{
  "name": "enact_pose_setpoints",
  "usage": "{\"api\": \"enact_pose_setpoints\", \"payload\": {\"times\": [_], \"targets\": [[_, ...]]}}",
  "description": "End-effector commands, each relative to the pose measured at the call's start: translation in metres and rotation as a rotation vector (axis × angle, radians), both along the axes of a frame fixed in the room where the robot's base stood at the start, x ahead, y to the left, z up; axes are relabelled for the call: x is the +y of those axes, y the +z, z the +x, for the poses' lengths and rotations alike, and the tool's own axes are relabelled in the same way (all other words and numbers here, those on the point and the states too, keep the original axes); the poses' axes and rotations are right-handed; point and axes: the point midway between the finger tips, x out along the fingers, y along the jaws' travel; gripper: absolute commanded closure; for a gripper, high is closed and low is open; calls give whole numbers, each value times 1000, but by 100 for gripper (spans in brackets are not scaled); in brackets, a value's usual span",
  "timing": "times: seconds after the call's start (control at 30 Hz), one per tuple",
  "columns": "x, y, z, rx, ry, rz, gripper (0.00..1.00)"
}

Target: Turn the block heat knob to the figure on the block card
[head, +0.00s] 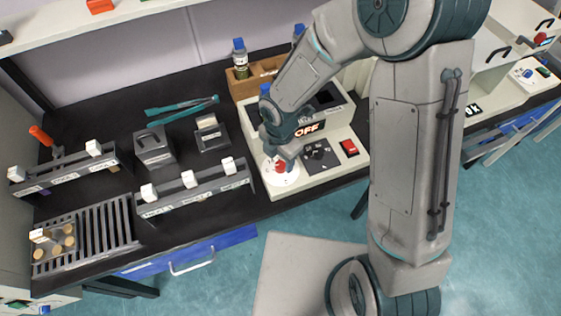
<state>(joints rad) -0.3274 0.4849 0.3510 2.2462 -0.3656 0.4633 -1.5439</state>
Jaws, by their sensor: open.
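A red knob (281,167) sits on a round white dial (277,178) at the front left of a cream machine (318,178). It appears to be the block heat knob, but its label and the dial's figures are too small to read. My gripper (283,160) is open and points down at the red knob, very close above or around it. I cannot tell whether the fingers touch it. The gripper hides part of the knob and its pointer. I cannot pick out the block card or read a figure on one.
The machine also has a black knob (320,152), a red switch (349,147) and an "OFF" display (309,129). A wooden bottle rack (247,86) stands behind. Racks with white-topped pieces (195,193) and a slatted grate (95,232) lie left on the black bench.

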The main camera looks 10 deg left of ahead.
Motion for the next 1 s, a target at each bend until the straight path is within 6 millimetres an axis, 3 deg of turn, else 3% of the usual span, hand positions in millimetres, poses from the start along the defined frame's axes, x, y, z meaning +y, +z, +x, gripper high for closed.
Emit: {"api": "enact_pose_setpoints", "payload": {"times": [0.2,0.57,0.73,1.0], "targets": [[0,-24,0,1,0,0,48],[0,-29,0,-1,-1,-1,48],[0,-29,0,-1,-1,-1,90],[0,-29,0,-1,-13,-1,93]]}}
